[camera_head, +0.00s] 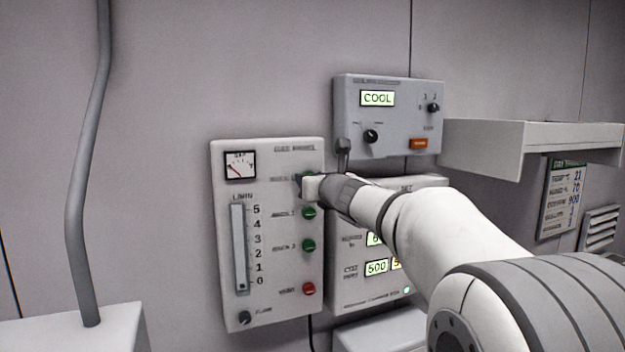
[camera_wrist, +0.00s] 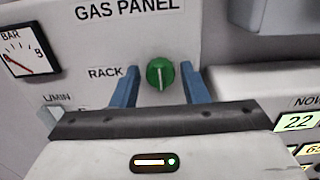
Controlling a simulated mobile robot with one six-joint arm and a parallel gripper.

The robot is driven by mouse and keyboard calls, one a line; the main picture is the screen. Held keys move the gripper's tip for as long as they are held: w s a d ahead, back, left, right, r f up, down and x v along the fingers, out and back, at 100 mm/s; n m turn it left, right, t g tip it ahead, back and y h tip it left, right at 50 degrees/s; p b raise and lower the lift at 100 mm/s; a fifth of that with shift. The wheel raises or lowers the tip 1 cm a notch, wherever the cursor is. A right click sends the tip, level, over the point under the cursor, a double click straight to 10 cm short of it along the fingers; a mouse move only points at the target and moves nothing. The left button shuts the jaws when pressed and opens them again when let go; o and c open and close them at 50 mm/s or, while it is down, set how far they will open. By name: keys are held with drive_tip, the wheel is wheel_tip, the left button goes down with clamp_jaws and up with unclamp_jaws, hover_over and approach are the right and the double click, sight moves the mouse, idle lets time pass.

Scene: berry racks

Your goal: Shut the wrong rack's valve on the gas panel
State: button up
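The gas panel (camera_head: 275,268) is a pale box on the wall with a column of knobs. Its top green knob (camera_wrist: 160,73) has a "RACK" label to its left; any number there is hidden. The knob's white pointer line stands upright. My gripper (camera_wrist: 160,86) has its two blue fingers apart, one on each side of this knob, with gaps showing. In the head view my gripper (camera_head: 301,181) is at the panel's upper right and largely covers that knob. Two more green knobs, the middle one (camera_head: 309,213) and the lower one (camera_head: 308,245), sit below.
A red knob (camera_head: 309,289) and a dark flow knob (camera_head: 245,317) are lower on the panel. A COOL control box (camera_head: 350,112) hangs above right, close to my arm. A second display panel (camera_head: 345,290) adjoins on the right. A shelf (camera_head: 530,134) juts out further right.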

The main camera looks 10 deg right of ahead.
drive_tip(key=c, duration=0.7)
drive_tip(key=shift+f+n+b, duration=0.1)
drive_tip(key=shift+n+b, duration=0.2)
drive_tip(key=shift+b, duration=0.1)
drive_tip(key=shift+a+f+n+b, duration=0.1)
drive_tip(key=shift+n+b, duration=3.05)
drive_tip(key=shift+n, duration=1.2)
drive_tip(key=shift+a+f+n+b, duration=0.1)
drive_tip(key=shift+n+b, duration=3.05)
drive_tip(key=shift+n, duration=1.2)
drive_tip(key=shift+r, duration=0.1)
